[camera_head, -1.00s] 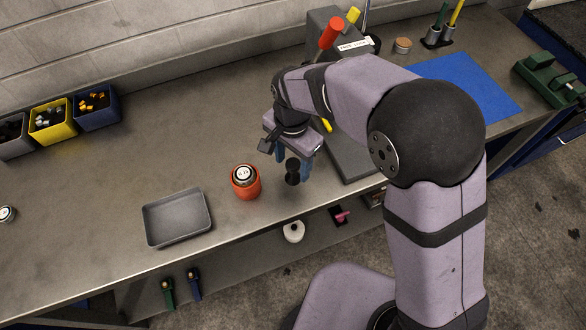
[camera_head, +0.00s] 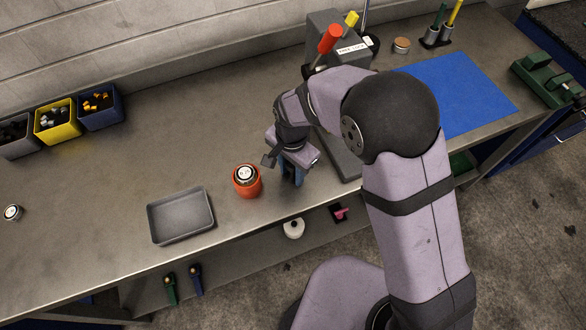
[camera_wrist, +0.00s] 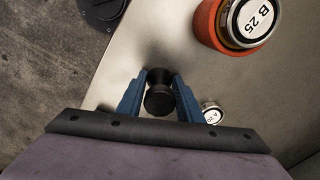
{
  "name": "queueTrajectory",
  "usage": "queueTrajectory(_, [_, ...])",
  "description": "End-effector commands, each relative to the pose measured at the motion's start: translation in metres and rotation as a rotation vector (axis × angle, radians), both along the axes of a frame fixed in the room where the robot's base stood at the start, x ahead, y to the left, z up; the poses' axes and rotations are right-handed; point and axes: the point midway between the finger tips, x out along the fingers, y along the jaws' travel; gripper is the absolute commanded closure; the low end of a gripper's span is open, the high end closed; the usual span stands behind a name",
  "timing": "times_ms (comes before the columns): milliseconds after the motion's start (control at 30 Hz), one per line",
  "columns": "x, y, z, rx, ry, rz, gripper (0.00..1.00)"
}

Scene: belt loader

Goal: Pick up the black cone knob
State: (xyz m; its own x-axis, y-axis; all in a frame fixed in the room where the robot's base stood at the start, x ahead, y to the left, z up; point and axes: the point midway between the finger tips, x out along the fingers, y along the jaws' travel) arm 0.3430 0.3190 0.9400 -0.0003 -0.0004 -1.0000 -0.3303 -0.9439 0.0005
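The black cone knob (camera_wrist: 159,98) stands between my gripper's two blue fingers in the wrist view. My gripper (camera_wrist: 159,82) has a finger against each side of the knob, with no clear gap visible. In the head view my gripper (camera_head: 292,180) is low over the bench near its front edge, just right of the orange cup. The fingers hide the knob there. I cannot tell whether the knob is lifted off the bench.
The orange cup (camera_head: 246,190) holds a round labelled weight (camera_wrist: 253,20). A small silver weight (camera_wrist: 211,112) shows beside my right finger. A grey tray (camera_head: 180,216) lies left of the cup. A grey machine with a red-handled lever (camera_head: 330,39) stands behind my arm.

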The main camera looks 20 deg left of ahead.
Motion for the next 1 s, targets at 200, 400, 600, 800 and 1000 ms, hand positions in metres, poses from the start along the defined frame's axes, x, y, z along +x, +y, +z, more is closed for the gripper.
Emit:
queueTrajectory(200, [0.0, 0.0, 0.001, 0.001, 0.0, 0.0, 0.91])
queueTrajectory(400, [0.001, 0.001, 0.008, 0.003, -0.003, 0.0, 0.91])
queueTrajectory(600, [0.002, 0.002, 0.033, 0.006, -0.005, 0.0, 0.91])
queueTrajectory(800, [0.001, 0.002, 0.068, 0.006, -0.005, 0.0, 0.91])
queueTrajectory(1000, [0.001, 0.001, 0.092, 0.003, -0.003, 0.0, 0.91])
